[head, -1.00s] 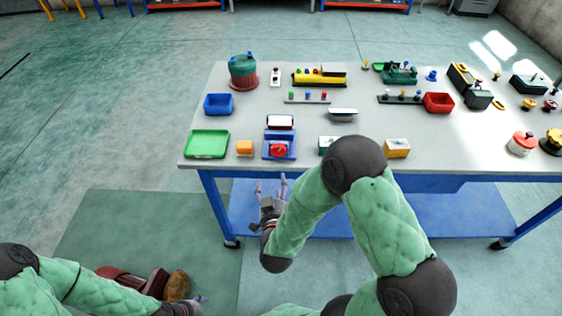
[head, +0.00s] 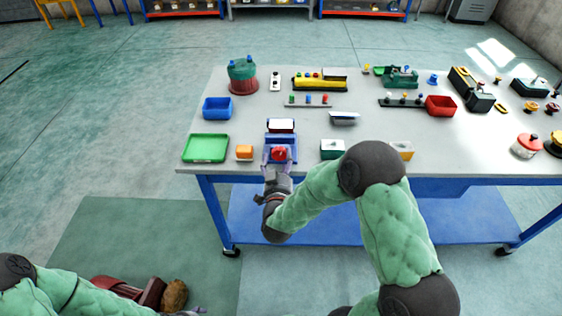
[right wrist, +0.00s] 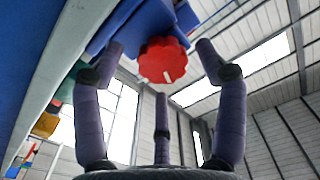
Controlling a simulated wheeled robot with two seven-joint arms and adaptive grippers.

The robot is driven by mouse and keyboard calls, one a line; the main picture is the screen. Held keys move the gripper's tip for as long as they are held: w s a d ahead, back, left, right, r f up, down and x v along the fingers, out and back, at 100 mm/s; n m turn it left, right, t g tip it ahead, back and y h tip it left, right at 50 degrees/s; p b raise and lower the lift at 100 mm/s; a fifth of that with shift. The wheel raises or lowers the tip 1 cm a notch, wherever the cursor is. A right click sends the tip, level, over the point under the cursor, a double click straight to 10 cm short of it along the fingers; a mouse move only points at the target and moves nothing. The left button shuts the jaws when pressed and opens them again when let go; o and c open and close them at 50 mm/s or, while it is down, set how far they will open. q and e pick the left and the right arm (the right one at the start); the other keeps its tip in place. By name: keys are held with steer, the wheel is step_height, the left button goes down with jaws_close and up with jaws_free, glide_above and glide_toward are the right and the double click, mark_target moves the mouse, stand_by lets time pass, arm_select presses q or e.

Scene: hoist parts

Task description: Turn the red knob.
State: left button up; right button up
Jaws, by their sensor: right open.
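The red knob (head: 279,153) sits on the front of a blue device (head: 290,141) near the table's front edge. In the right wrist view the knob (right wrist: 163,61) is a scalloped red disc with a white mark, ahead of the fingers. My right gripper (head: 277,163) is open at the knob; its purple fingers spread around the knob's direction, and I cannot tell whether any touches it. The fingers also show in the right wrist view (right wrist: 162,85). My left gripper (head: 190,312) is low at the bottom left, mostly cut off by the frame edge.
A blue bin (head: 217,107) and a red bin (head: 440,105) stand farther back on the grey table (head: 375,125).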

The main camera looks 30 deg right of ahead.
steer(key=shift+w+d, duration=0.25)
steer(key=shift+w, duration=0.05)
steer(key=shift+c, duration=0.3)
steer(key=c, duration=1.1)
steer(key=shift+s+a+f+n, duration=0.1)
steer(key=shift+f+n, duration=0.1)
steer(key=shift+n, duration=0.1)
